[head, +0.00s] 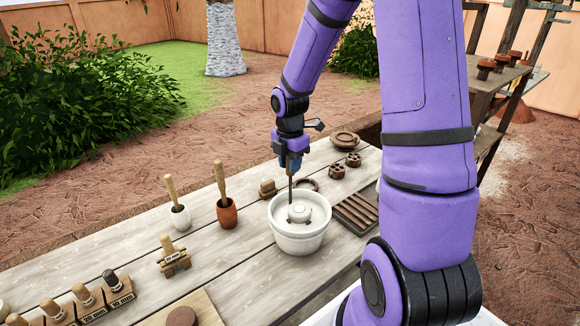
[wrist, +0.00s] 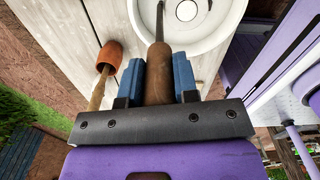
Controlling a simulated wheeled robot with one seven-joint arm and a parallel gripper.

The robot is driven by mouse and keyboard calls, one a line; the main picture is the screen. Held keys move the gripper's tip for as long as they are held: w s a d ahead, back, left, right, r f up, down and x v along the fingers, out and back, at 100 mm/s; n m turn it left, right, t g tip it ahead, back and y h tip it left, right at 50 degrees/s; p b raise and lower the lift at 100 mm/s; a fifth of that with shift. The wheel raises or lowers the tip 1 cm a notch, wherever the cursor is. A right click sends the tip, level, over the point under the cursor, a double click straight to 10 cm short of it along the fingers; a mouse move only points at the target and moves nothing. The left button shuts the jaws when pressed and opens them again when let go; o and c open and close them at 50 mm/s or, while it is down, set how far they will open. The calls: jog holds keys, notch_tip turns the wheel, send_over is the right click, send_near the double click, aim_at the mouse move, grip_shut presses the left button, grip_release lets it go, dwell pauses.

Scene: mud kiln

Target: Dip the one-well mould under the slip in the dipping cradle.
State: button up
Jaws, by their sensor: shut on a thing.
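My gripper (head: 290,160) is shut on a brown wooden handle (wrist: 158,78) with a thin metal rod (wrist: 160,18). I take this for the dipping cradle. The rod points down into a wide white tub (head: 299,245) of pale slip (head: 280,207); the tub's rim (wrist: 214,48) also shows in the wrist view. A small rounded, pale thing (head: 299,212) sits in the middle of the tub beside the rod, its top above the slip. It may be the one-well mould, but its well cannot be made out. The cradle's lower end is hidden.
An orange pot (head: 227,214) and a white pot (head: 180,219), each with a wooden handle, stand left of the tub. A slatted rack (head: 356,210) lies to its right. Small brown pieces (head: 337,172) and a brown dish (head: 344,140) lie behind. A wooden stand (head: 172,260) is at front left.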

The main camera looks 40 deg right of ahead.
jog(key=shift+r, duration=2.9)
dwell(0.4)
jog(key=shift+r, duration=1.5)
jog(key=shift+s, duration=0.1)
